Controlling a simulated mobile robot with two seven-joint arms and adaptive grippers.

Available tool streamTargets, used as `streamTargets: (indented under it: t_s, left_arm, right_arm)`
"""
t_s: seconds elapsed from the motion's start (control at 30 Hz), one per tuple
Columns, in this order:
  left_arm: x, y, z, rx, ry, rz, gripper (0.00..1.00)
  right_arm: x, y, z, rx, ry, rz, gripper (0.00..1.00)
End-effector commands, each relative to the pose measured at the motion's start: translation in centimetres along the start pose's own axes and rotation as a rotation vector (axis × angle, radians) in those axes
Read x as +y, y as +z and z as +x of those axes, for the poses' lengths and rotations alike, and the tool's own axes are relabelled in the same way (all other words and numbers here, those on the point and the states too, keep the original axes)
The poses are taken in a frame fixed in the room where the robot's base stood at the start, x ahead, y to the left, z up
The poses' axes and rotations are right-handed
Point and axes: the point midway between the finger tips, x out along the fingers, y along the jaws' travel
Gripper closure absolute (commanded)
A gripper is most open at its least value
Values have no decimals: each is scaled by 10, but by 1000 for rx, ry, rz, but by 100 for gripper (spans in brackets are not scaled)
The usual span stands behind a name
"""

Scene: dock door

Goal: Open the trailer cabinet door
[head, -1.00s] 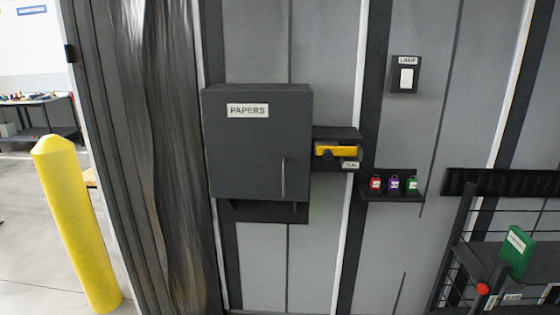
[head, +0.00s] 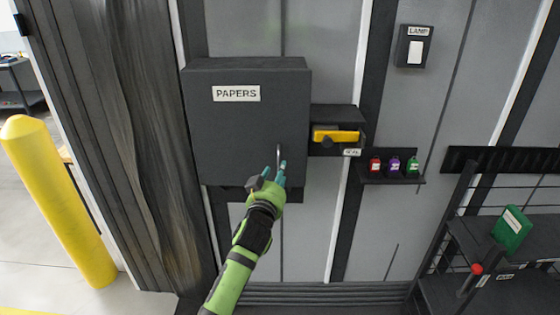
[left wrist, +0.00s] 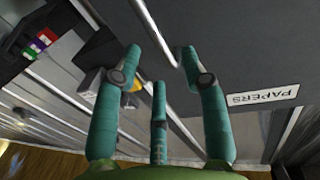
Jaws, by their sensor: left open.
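The dark grey cabinet (head: 245,125) hangs on the wall with its door shut and a white PAPERS label. Its thin vertical handle (head: 279,158) is at the lower right of the door. My left gripper (head: 273,172), with teal fingers on a green arm, is at the handle's lower end. In the left wrist view the gripper (left wrist: 162,65) is open, and the handle (left wrist: 176,45) shows between the fingertips. I cannot tell whether a finger touches it. My right gripper is not in view.
A small shelf with a yellow-handled tool (head: 335,136) sticks out right of the cabinet. Red, purple and green tags (head: 394,166) sit on a ledge beyond it. A yellow post (head: 60,200) stands at left, a dark rack (head: 490,240) at lower right.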

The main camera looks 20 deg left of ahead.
Motion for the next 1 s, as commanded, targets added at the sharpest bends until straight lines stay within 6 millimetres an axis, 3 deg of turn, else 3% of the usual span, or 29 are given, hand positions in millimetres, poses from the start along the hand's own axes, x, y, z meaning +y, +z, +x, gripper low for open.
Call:
streamTargets:
  t_s: [0.2,0.4,0.8,0.83,0.93,1.0]
  left_arm:
    - [0,-2,30,-1,1,0,57]
    - [0,-1,48,-1,0,-1,57]
    - [0,0,54,-1,1,0,57]
    - [0,0,54,-1,1,0,61]
    - [0,1,54,-1,1,0,100]
    - [0,1,54,-1,1,0,100]
  right_arm:
    - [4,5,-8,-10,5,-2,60]
    - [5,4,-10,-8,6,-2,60]
    - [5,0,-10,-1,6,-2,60]
    - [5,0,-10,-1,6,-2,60]
    - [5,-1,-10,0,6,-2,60]
    - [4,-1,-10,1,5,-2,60]
